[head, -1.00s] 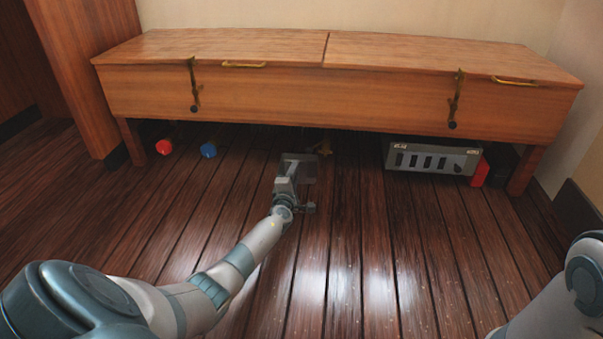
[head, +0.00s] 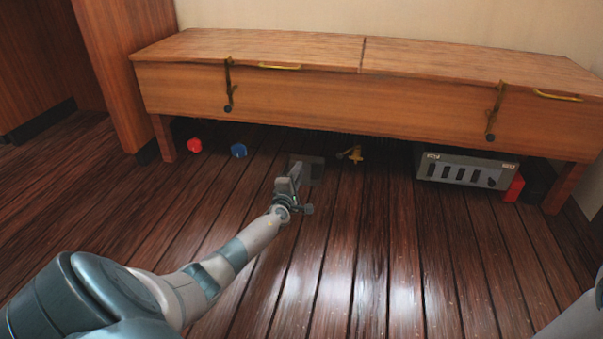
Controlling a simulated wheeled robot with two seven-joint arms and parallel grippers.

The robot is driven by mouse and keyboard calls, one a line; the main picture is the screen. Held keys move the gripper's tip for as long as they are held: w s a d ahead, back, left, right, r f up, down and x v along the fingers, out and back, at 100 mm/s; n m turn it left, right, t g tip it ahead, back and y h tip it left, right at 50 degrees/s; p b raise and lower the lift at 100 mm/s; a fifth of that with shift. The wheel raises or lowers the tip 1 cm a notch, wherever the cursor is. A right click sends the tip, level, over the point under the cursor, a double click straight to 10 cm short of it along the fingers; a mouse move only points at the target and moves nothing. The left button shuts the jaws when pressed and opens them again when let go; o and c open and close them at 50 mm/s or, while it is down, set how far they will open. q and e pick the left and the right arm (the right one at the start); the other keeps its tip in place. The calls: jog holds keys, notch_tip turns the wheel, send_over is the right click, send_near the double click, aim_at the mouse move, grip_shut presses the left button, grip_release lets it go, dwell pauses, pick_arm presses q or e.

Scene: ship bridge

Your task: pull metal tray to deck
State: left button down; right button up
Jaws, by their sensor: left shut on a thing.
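My right gripper is out of view; only a bit of my right arm shows at the lower right edge.
The wooden bench (head: 300,97) overhangs the back. Under it are a red item (head: 194,146), a blue item (head: 238,151), a brass-coloured item (head: 355,154), a grey slotted box (head: 465,171) and a red block (head: 514,188). The deck in front is clear.

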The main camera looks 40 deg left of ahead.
pick_arm(q)
jog(key=shift+s+a, duration=0.15)
jog(key=shift+a, duration=0.15)
jog(key=c, duration=1.6)
grip_release()
jog(key=shift+s, duration=0.15)
